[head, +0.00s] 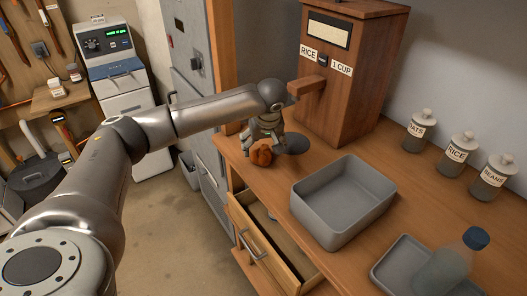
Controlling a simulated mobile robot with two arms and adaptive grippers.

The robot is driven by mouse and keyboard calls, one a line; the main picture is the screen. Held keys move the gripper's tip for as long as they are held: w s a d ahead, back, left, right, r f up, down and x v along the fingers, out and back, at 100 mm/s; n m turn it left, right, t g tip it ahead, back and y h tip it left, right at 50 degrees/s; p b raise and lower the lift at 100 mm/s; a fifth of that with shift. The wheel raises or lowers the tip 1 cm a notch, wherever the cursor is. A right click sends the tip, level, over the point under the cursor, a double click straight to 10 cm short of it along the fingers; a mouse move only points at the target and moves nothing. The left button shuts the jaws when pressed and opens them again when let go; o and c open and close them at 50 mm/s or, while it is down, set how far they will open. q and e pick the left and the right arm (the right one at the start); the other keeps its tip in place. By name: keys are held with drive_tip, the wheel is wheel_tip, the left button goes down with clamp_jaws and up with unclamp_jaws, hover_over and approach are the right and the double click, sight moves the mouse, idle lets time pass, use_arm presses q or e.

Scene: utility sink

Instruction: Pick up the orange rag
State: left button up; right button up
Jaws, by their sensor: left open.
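The orange rag (261,155) is a small crumpled lump on the wooden counter, near its left end. My left gripper (262,143) points down right above and behind the rag, with its fingers around or just touching the rag's top; which of these I cannot tell. The gripper is open. Part of the rag is hidden by the fingers. My right gripper is not in view.
A wooden rice dispenser (346,75) stands behind the gripper, with a dark round disc (294,143) below its spout. A grey bin (342,203) sits to the right. An open drawer (272,245) juts out in front. Jars (456,152) and a bottle in a tray (405,262) stand further right.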

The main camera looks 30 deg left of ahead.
sight(262, 153)
use_arm(q)
drive_tip(key=shift+x, duration=1.05)
drive_tip(key=shift+a+f, duration=0.2)
drive_tip(key=shift+f, duration=0.05)
drive_tip(key=c, duration=0.4)
drive_tip(key=shift+c, duration=1)
drive_tip(key=c, duration=0.5)
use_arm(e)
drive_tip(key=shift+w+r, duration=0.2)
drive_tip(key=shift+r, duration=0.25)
use_arm(q)
drive_tip(key=shift+r, duration=0.1)
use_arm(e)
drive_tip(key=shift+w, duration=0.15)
